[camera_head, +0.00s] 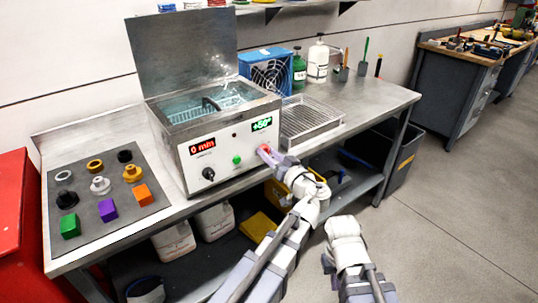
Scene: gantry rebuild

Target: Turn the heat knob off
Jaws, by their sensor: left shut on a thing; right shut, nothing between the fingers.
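The heat knob (265,149) is a small red knob on the white front panel of the steel bath unit (222,138), at its right end. It sits below a green display (262,124) that seems to read +50°. My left gripper (268,154) is at this knob and shut on it, covering part of it. A black knob (208,174) sits at the panel's left, under a red display (202,146) reading 0 min. A green button (237,160) lies between. My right gripper (343,226) is low over the floor in front of the bench, away from the unit; its fingertips are hard to make out.
The unit's lid (185,52) stands open. A grey board (98,222) with rings and coloured blocks lies left on the bench. A wire tray (311,122), blue fan box (266,72) and bottles (318,60) stand right. The floor (440,200) at right is clear.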

